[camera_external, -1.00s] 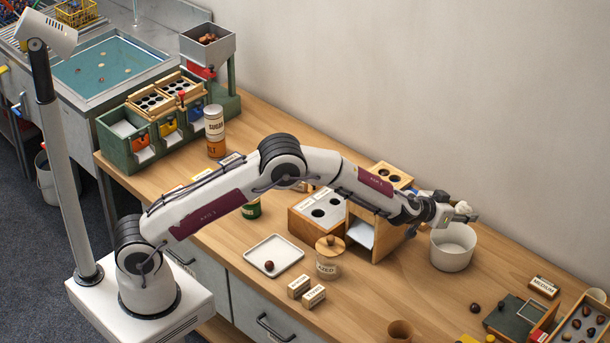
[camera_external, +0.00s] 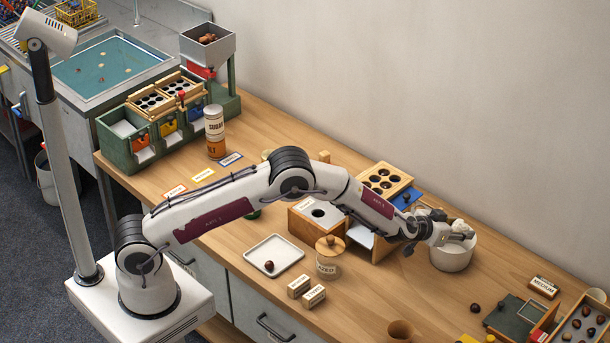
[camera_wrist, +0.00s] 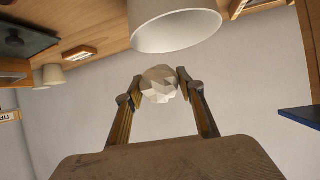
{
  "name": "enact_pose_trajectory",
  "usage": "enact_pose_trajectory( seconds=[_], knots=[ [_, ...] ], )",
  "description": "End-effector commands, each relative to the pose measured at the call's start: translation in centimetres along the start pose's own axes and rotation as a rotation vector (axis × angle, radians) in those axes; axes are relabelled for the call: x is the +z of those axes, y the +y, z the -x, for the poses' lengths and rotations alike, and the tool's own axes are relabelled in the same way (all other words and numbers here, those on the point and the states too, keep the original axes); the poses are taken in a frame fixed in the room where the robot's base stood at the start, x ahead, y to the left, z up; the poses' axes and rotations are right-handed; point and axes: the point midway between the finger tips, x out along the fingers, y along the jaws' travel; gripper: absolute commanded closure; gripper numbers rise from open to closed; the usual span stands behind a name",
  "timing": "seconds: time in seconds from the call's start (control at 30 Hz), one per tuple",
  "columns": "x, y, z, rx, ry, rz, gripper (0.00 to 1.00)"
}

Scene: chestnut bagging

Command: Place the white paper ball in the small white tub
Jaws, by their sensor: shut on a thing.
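The white paper ball (camera_wrist: 160,84) is crumpled and faceted, held between the two fingertips of my gripper (camera_wrist: 162,86) in the wrist view. In the external view my gripper (camera_external: 462,234) is over the small white tub (camera_external: 452,258), with the ball (camera_external: 460,226) at its tip. The ball appears at or just above the tub's rim; whether it is below the rim I cannot tell. The tub (camera_wrist: 176,30) also shows in the wrist view, with its rim close to the ball.
A wooden box with holes (camera_external: 384,182) and a blue part stands left of the tub. A "MEDIUM" block (camera_external: 543,287), a loose chestnut (camera_external: 475,308) and a wooden tray of chestnuts (camera_external: 562,334) lie to the right.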

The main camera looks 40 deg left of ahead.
Motion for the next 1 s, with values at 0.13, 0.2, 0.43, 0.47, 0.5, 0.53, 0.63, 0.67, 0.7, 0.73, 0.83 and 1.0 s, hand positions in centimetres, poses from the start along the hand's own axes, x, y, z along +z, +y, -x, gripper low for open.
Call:
enact_pose_trajectory(
  seconds=[0.13,0.2,0.43,0.47,0.5,0.53,0.63,0.67,0.7,0.73,0.83,1.0],
  knots=[
    [-0.1,0.0,0.0,0.000,0.001,0.000,0.72],
    [-0.1,0.0,0.0,0.000,0.001,0.000,0.72],
    [1.0,0.0,-0.5,0.000,0.000,-0.001,0.72],
    [1.3,0.0,-0.7,0.000,0.000,-0.001,0.72],
    [1.6,0.0,-0.9,-0.001,0.000,0.000,0.72],
    [1.9,0.0,-1.1,-0.001,0.000,0.000,0.72],
    [2.7,0.0,-1.5,-0.001,0.001,0.000,0.72],
    [2.9,0.0,-1.6,0.000,0.001,0.000,0.72],
    [3.1,0.0,-1.7,0.000,0.001,0.000,0.72],
    [3.1,0.0,-1.7,0.000,0.001,0.000,0.72],
    [3.2,0.0,-1.8,0.001,0.002,0.000,0.72],
    [3.2,0.0,-1.8,0.000,0.001,0.000,0.72]
  ],
)
